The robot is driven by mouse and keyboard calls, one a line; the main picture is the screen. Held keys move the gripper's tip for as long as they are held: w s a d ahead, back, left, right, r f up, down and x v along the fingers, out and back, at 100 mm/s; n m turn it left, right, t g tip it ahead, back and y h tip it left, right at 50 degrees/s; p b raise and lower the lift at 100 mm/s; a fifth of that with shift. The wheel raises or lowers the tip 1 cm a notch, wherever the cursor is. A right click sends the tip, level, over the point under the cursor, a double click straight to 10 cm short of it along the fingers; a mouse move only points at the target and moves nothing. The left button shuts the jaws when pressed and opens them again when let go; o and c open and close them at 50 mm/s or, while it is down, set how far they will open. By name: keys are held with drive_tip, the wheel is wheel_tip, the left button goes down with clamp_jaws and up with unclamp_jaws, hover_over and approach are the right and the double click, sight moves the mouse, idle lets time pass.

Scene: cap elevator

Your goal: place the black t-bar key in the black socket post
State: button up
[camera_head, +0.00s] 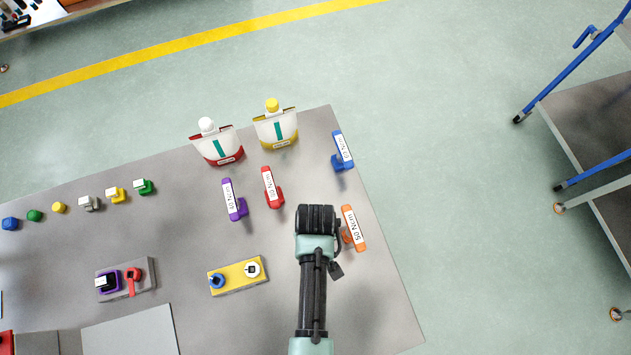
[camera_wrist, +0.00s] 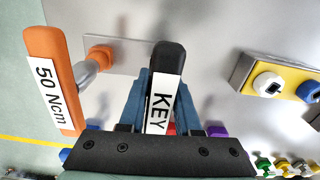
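The black T-bar key (camera_wrist: 165,60), with a white "KEY" label, stands between the blue fingers of my gripper (camera_wrist: 164,88) in the wrist view. The fingers appear closed against both sides of its bar. Its lower end is hidden, so I cannot tell whether it is clear of its base. In the head view my gripper (camera_head: 318,218) is over the right part of the table and hides the key. I cannot clearly pick out the black socket post. A grey block (camera_head: 148,286) at the lower left holds a purple-and-black piece (camera_head: 108,281) and a red piece (camera_head: 133,278).
An orange "50 Ncm" T-bar (camera_head: 353,228) stands close beside my gripper; it also shows in the wrist view (camera_wrist: 52,80). Red (camera_head: 269,186), purple (camera_head: 233,199) and blue (camera_head: 342,152) T-bars stand nearby. A yellow block (camera_head: 238,275) has blue and white sockets. Two pouches stand at the back.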

drive_tip(key=o, duration=0.5)
wheel_tip(320, 180, up, 13)
drive_tip(key=shift+b, duration=0.3)
idle(0.6)
